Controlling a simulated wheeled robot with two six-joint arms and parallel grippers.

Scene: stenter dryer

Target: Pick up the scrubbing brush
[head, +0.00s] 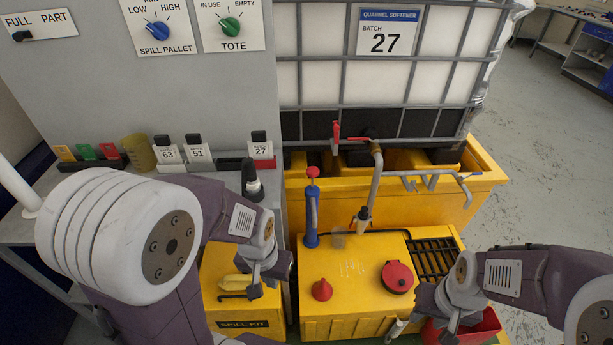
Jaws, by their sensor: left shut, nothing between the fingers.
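I cannot make out a scrubbing brush for certain. My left gripper (256,287) points down over the yellow spill kit box (238,325), shut and empty. Yellow items (243,284) lie in the box top just left of its fingers. My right gripper (452,325) is low at the right, over a red bucket (484,330). Its fingers are partly hidden, and I cannot tell whether they are open. A pale cylindrical piece (396,329) shows left of it; whether they touch is unclear.
The grey panel (95,90) rises at the left.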

